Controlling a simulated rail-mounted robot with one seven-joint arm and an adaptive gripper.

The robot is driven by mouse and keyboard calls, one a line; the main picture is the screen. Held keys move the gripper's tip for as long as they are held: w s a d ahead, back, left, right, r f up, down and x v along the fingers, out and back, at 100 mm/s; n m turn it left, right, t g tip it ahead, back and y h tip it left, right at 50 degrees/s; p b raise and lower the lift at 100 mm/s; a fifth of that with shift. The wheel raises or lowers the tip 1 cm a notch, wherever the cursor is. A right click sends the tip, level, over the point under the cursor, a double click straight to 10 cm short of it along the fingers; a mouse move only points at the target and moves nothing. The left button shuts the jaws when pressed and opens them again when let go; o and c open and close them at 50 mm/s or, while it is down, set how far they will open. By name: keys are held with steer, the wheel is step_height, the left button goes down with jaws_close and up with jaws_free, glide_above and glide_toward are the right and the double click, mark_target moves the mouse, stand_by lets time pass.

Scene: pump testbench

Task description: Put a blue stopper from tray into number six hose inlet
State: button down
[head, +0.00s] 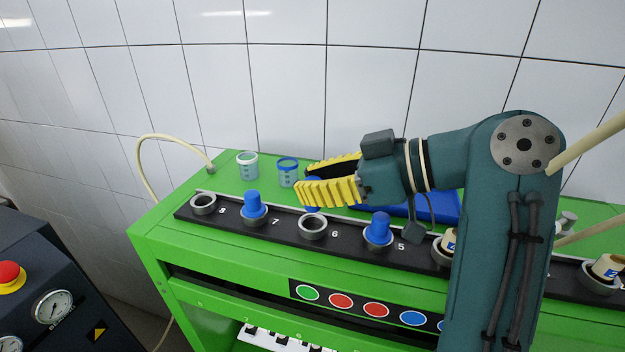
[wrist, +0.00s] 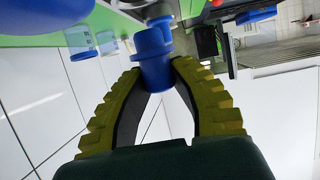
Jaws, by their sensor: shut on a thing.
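My gripper (head: 318,178) has yellow ribbed fingers and is shut on a blue stopper (head: 312,207), which is mostly hidden behind the near finger. In the wrist view the stopper (wrist: 153,62) shows clearly between the fingertips (wrist: 155,70). The number six hose inlet (head: 313,227) is an open grey ring on the black strip, just below and in front of the gripper in the head view. The held stopper appears above and behind it; the exact gap cannot be told. The blue tray (head: 440,207) lies behind my arm, partly hidden.
Blue stoppers sit in inlets seven (head: 253,205) and five (head: 378,229). Inlet eight (head: 203,203) is open. Two clear cups (head: 247,165) (head: 288,172) stand on the green bench (head: 215,180) behind the strip. Hose-fitted inlets are at the right, near my arm.

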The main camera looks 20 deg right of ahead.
steer(key=c, duration=1.2)
jaws_free()
steer(key=shift+c, duration=0.2)
steer(key=shift+v, duration=5.5)
